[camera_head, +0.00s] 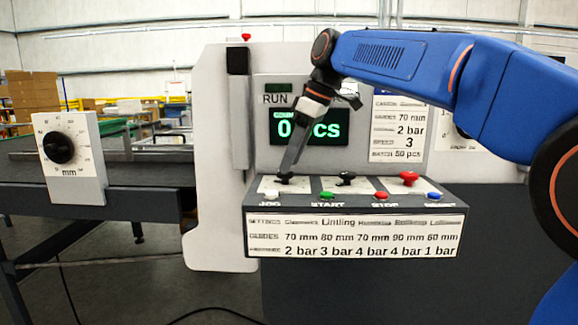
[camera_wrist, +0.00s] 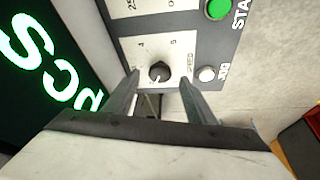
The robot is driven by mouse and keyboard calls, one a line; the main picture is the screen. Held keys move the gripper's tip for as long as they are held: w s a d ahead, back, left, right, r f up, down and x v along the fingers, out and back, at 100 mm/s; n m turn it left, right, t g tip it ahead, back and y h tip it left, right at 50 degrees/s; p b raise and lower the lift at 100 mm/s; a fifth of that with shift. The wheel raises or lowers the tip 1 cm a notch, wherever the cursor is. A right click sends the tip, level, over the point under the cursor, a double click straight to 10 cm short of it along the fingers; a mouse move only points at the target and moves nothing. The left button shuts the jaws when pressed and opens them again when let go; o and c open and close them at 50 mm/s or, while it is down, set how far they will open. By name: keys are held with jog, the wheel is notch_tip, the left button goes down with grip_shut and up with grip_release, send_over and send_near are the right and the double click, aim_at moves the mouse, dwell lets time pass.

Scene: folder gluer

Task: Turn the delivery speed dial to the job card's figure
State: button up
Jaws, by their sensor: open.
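The speed dial is a small black knob (camera_wrist: 160,72) on a white plate marked SPEED in the wrist view. A pale mark shows on the knob, but the figure it points at is too small to read. In the head view the dial (camera_head: 284,178) is on the left of the sloping console top. My gripper (camera_head: 291,163) points down at it; in the wrist view its open fingers (camera_wrist: 159,88) stand either side of the knob's near edge, with nothing held. Whether they touch it I cannot tell. The job card (camera_head: 398,127) reads 70 mm, 2 bar, speed 3, batch 50 pcs.
A white JOG button (camera_wrist: 206,74) lies close to the right finger. The lit display (camera_head: 308,128) stands behind my gripper. A settings table (camera_head: 353,237) fronts the console.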

aim_at(285, 178)
jog(key=shift+x, duration=1.3)
jog(key=c, duration=1)
jog(key=shift+m, duration=0.3)
jog(key=m+t, duration=0.1)
jog(key=m, duration=0.1)
jog(key=m+t, duration=0.1)
jog(key=m, duration=0.1)
jog(key=shift+s+a+r+m+h, duration=0.1)
jog(key=shift+s+a+m+h, duration=0.1)
jog(key=shift+s+m+h, duration=0.15)
jog(key=m+h, duration=0.1)
jog(key=m, duration=0.2)
jog(key=m+t+h, duration=0.1)
jog(key=m, duration=0.2)
jog(key=shift+a, duration=0.15)
jog(key=shift+m+h, duration=0.25)
jog(key=shift+m, duration=0.1)
